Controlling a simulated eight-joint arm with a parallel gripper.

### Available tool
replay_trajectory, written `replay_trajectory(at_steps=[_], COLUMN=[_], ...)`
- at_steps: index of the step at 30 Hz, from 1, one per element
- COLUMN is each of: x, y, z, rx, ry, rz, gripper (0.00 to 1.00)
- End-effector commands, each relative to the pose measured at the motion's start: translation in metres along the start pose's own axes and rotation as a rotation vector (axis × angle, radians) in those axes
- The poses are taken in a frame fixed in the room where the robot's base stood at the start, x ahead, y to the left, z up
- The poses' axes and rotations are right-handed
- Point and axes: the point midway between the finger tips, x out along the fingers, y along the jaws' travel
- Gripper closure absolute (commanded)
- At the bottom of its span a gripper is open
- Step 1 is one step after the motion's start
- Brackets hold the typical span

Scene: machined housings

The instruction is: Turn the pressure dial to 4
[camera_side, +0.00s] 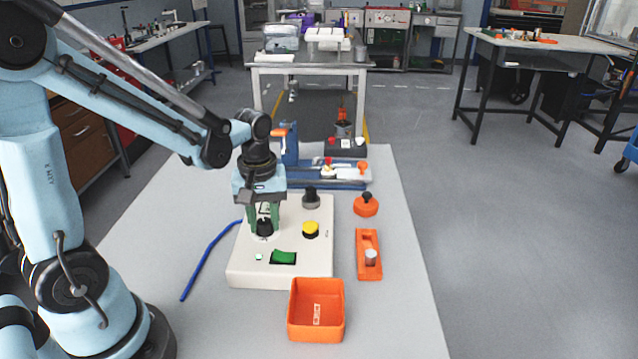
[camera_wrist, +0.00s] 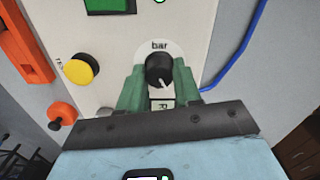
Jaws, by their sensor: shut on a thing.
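The pressure dial is a black knob (camera_wrist: 160,70) with a white pointer line, on a pale round plate marked "bar" in the wrist view. Its pointer faces toward my gripper's side of that picture. The scale numbers cannot be read. In the side view the dial (camera_side: 264,227) sits at the left of a white control panel (camera_side: 255,278). My gripper (camera_side: 265,218) is above the panel, pointing down, with green fingers on both sides of the knob. The fingers (camera_wrist: 160,85) are shut on the knob and hide part of its plate.
The panel also bears a yellow button (camera_side: 311,229), a green switch (camera_side: 283,258) and a dark knob (camera_side: 311,199). An orange tray (camera_side: 316,310) stands in front, and an orange holder (camera_side: 369,256) lies to the right. A blue cable (camera_side: 205,262) runs along the left.

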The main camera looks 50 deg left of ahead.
Motion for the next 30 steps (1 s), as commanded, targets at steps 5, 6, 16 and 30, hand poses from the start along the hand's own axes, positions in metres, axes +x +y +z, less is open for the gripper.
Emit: replay_trajectory(at_steps=[5,6,16,30], x=[-0.0001,-0.0001,-0.0001,-0.0001], y=[0.0002,0.0002,0.0001,0.0], z=[-0.0002,-0.0002,-0.0002,-0.0001], rx=[-0.031,-0.034,-0.037,-0.036], ry=[0.001,0.001,0.001,0.001], rz=[0.001,0.001,0.001,0.0], gripper=[0.97,0.97,0.97,0.41])
